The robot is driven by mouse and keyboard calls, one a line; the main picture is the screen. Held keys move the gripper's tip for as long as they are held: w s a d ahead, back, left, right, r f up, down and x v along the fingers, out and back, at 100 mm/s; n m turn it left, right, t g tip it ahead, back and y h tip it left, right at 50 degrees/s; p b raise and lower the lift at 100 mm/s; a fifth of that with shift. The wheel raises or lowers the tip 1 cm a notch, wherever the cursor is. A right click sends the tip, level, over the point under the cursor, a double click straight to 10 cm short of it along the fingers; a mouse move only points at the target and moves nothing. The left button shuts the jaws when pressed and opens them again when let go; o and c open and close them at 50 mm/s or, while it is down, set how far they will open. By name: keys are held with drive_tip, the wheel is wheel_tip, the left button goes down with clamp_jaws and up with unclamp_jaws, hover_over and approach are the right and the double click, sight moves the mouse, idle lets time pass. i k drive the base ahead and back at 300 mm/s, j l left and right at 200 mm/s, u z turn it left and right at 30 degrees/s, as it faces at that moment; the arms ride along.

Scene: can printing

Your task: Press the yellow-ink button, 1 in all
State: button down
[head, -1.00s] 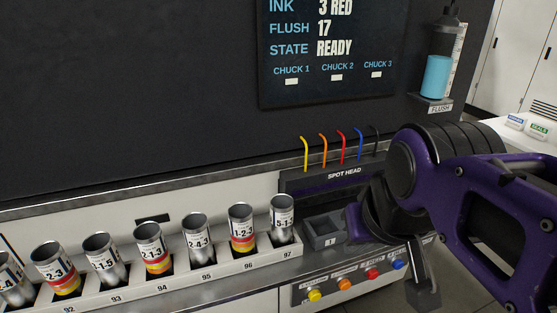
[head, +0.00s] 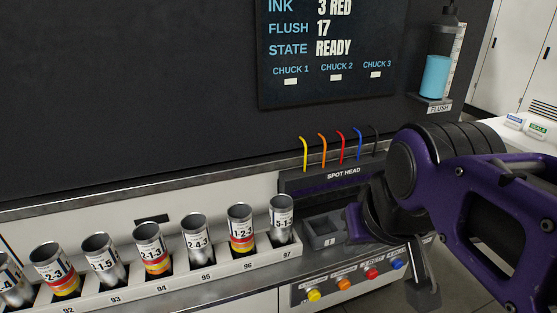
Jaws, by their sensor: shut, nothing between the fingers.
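The yellow-ink button (head: 314,295) is the leftmost of a row of coloured buttons on the front panel below the spot head (head: 344,174). It is uncovered, and its label is too small to read. My gripper (head: 424,292) points down at the lower right, right of the button row and apart from the yellow button. It is shut and empty. My purple arm hides part of the spot head's right side. The display (head: 325,50) reads ink 3 RED, flush 17 and state READY.
Orange (head: 343,284), red (head: 371,273) and blue (head: 397,264) buttons sit right of the yellow one. A rack (head: 190,279) of several labelled cans stands at left. A flush bottle (head: 437,75) hangs at upper right. The space before the yellow button is clear.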

sight(314, 296)
drive_tip(key=z, duration=1.85)
drive_tip(key=k+j, duration=0.25)
drive_tip(key=k, duration=0.2)
drive_tip(key=k+j, duration=0.3)
drive_tip(key=k, duration=0.15)
drive_tip(key=i+j, duration=0.2)
drive_tip(key=j, duration=0.15)
drive_tip(key=i+j, duration=0.2)
drive_tip(key=j, duration=0.15)
drive_tip(key=k+l, duration=0.5)
drive_tip(key=l, duration=0.15)
